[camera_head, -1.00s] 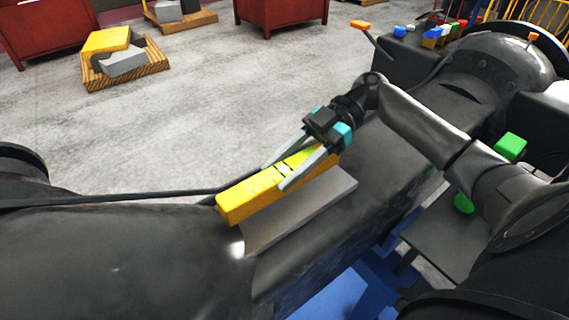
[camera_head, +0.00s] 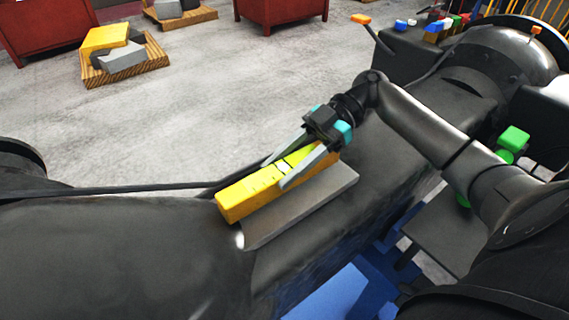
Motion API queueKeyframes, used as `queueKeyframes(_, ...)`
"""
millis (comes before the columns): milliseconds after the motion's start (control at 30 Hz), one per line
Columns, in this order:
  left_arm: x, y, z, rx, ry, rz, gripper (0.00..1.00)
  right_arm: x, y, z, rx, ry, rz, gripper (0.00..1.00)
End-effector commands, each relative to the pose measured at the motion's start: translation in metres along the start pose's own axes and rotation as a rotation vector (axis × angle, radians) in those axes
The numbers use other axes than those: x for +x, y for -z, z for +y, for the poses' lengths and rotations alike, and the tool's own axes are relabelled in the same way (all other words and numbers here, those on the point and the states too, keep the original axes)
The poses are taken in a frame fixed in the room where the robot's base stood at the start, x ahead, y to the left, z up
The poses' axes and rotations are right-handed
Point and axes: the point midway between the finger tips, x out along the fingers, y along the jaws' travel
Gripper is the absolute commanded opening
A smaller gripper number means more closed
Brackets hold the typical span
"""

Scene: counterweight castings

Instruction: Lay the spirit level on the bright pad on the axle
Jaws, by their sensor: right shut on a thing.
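The yellow spirit level (camera_head: 248,193) lies lengthwise along the far side of the bright grey pad (camera_head: 312,202) on the dark axle (camera_head: 375,165). My right gripper (camera_head: 292,167) is shut on the level near its right part, with one finger on each side. The level's far edge is close to the pad's far edge, and I cannot tell whether its underside touches the pad. Its right end is partly hidden by the gripper. My left gripper is not in view.
A wooden pallet (camera_head: 97,77) with yellow and grey castings stands on the open floor at the upper left. Red cabinets (camera_head: 45,25) stand behind. A dark bench with small coloured items (camera_head: 435,33) is at the upper right. Blue supports (camera_head: 350,292) show below the axle.

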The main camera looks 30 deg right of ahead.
Motion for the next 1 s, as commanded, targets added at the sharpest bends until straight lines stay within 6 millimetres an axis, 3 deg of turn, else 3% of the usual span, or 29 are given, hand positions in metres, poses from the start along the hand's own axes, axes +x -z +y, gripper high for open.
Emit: queueKeyframes(1000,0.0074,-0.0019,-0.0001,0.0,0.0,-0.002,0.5,0.0026,-0.0066,0.0,-0.001,0.0,0.001,0.0)
